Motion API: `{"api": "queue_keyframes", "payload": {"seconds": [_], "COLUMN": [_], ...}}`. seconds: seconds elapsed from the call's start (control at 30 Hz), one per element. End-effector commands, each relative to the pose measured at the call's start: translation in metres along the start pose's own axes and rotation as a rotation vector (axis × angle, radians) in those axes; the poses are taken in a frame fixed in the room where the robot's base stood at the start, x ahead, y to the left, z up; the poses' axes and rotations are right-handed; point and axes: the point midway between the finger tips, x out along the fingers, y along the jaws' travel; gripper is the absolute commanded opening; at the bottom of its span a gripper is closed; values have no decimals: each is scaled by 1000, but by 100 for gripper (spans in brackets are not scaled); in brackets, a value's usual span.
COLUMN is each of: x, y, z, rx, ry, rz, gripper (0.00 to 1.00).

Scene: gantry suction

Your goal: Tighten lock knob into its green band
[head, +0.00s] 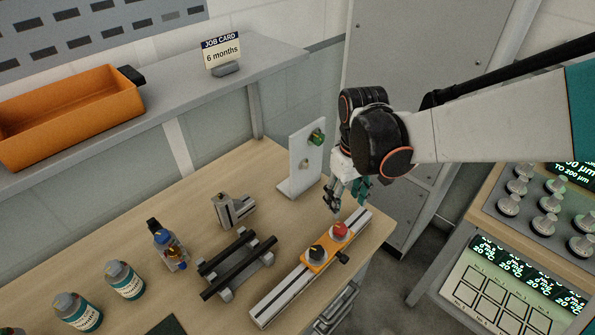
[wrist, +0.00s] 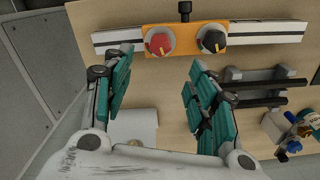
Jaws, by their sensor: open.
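An orange carriage (head: 322,250) sits on a pale grey rail on the bench; it also shows at the top of the wrist view (wrist: 186,39). It bears a red knob (head: 339,231) and a black knob (head: 317,253), each with a yellow pointer mark in the wrist view (wrist: 160,41) (wrist: 212,40). A smaller black knob (head: 343,257) juts from the carriage's side.
A white upright plate (head: 299,163) with a green knob (head: 317,137) stands just left of my gripper. A black-barred rack (head: 238,262), a grey block (head: 233,211) and bottles (head: 125,281) are to the left. An orange bin (head: 70,112) is on the shelf.

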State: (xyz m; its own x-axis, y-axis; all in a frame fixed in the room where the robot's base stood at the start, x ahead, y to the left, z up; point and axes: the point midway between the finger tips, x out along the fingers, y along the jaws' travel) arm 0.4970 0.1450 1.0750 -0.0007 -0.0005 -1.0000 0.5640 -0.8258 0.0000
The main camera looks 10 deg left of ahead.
Motion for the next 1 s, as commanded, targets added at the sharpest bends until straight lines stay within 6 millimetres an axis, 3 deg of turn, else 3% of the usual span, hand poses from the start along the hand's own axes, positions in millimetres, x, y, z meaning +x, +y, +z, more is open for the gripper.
{"api": "queue_keyframes", "payload": {"seconds": [0.03, 0.5, 0.7, 1.0], "x": [14, 86, 103, 108], "y": [0, 0, 0, 0], "z": [-1, -1, -1, 0], "rx": [-1, 0, 0, 0], "ry": [0, 1, 1, 1], "rz": [0, 0, 0, 0], "gripper": [53, 53, 53, 53]}}
